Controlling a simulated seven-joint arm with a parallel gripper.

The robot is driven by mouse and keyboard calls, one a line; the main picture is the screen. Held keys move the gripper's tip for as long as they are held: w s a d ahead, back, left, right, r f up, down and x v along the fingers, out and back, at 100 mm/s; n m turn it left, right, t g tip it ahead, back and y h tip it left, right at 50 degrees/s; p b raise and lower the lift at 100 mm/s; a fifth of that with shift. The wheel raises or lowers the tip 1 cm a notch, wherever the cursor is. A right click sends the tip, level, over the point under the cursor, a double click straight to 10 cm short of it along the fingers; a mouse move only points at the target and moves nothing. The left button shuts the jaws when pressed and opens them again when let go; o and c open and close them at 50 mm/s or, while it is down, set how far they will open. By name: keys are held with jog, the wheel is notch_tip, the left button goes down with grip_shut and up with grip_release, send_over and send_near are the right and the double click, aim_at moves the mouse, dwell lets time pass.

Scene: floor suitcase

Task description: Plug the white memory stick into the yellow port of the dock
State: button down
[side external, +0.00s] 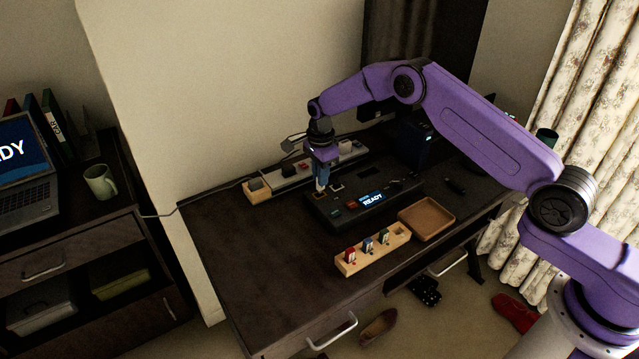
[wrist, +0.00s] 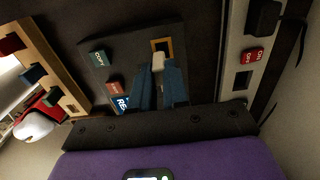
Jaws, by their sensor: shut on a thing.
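My gripper (side external: 322,183) points down over the left part of the black dock (side external: 350,212). Its blue fingers, seen in the wrist view (wrist: 160,76), are shut on the white memory stick (wrist: 158,62). The stick's pale end also shows just below the fingers in the side external view (side external: 320,189). The yellow port (wrist: 162,44) is a yellow-framed dark opening in the dock. In the wrist view the stick overlaps the port's lower part, and the upper part of the opening looks empty. I cannot tell whether the stick touches the dock.
The dock's screen (side external: 372,200) reads READY. A wooden rack (side external: 346,269) with red, blue and green sticks stands in front, beside an empty brown tray (side external: 427,219). A power strip (side external: 285,174) with a red switch (wrist: 252,55) runs behind the dock. The table's left side is clear.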

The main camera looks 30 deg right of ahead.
jog(key=shift+w+f, duration=0.15)
jog(key=shift+f, duration=1.55)
jog(key=shift+f, duration=0.2)
jog(key=c, duration=1.1)
grip_release()
jog(key=shift+r, duration=0.1)
notch_tip(320, 180, up, 12)
jog(key=shift+r, duration=0.1)
